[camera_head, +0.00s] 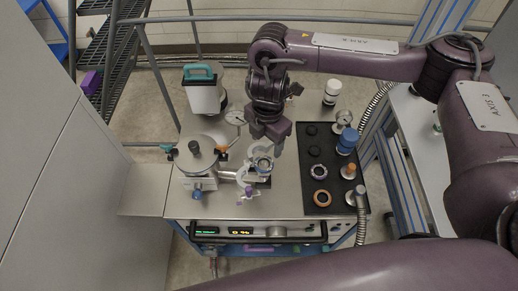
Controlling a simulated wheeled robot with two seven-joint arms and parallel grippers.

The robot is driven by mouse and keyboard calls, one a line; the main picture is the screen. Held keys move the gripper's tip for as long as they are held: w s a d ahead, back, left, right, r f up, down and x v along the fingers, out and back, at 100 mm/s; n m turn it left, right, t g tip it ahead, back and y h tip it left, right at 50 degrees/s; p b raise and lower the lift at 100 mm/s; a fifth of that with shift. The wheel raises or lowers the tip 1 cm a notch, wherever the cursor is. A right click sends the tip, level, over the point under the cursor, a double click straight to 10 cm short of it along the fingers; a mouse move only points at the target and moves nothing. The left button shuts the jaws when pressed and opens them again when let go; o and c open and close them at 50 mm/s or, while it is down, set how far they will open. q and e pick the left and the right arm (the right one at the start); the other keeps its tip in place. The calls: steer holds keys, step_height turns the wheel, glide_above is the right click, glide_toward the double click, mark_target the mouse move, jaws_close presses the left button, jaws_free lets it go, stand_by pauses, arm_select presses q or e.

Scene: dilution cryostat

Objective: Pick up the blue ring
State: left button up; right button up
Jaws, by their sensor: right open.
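A small pale ring-shaped part (263,163), greyish blue as far as I can tell, sits at the open end of the metal pipe fitting on the bench top. I cannot tell for sure that it is the blue ring. My right gripper (270,139) points down just above and behind it, open, with nothing visible between its fingers. The gripper partly hides the grey parts around the fitting. My left gripper is out of view.
A metal pump body (197,165) stands left of the fitting, with a white teal-handled unit (202,90) behind.

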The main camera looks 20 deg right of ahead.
mark_target(264, 165)
steer(key=shift+s+f, duration=0.1)
steer(key=shift+f, duration=0.75)
steer(key=shift+s+a+f, duration=0.25)
steer(key=shift+s+f, duration=0.4)
steer(key=shift+f, duration=0.3)
steer(key=f, duration=0.2)
steer(key=shift+w+a+f, duration=0.15)
steer(key=shift+a+f, duration=0.1)
steer(key=shift+f, duration=0.1)
steer(key=shift+w+f, duration=0.1)
steer(key=shift+f, duration=0.5)
steer(key=shift+d+r, duration=0.1)
steer(key=c, duration=0.7)
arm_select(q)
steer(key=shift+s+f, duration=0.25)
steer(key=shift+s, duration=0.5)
